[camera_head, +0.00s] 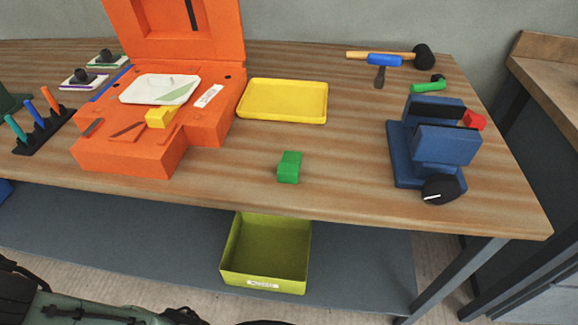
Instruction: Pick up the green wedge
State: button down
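The green wedge (289,168) is a small block standing on the wooden workbench (340,190). It is near the bench's front edge, just below the yellow tray and right of the orange case, touching neither. Nothing covers it from this view. Parts of my own body show along the bottom left edge of the picture, well below the bench top. I cannot make out my gripper's fingers there, and nothing of mine is near the wedge.
The yellow tray (283,119) is empty. The open orange case (130,150) fills the left, with a small yellow block (160,117) on it. A blue vise (432,145) stands at right. A mallet (422,56) lies behind. An olive bin (266,252) sits below the bench. Bench around the wedge is clear.

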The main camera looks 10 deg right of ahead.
aim_at(288, 169)
jog(key=j+z, duration=0.1)
jog(key=z, duration=0.9)
jog(key=j+z, duration=0.35)
jog(key=k+j+z, duration=0.15)
jog(key=z, duration=0.2)
jog(key=k+j+z, duration=0.2)
jog(key=j+z, duration=0.2)
jog(key=k+j+z, duration=0.3)
jog(key=k+j, duration=0.75)
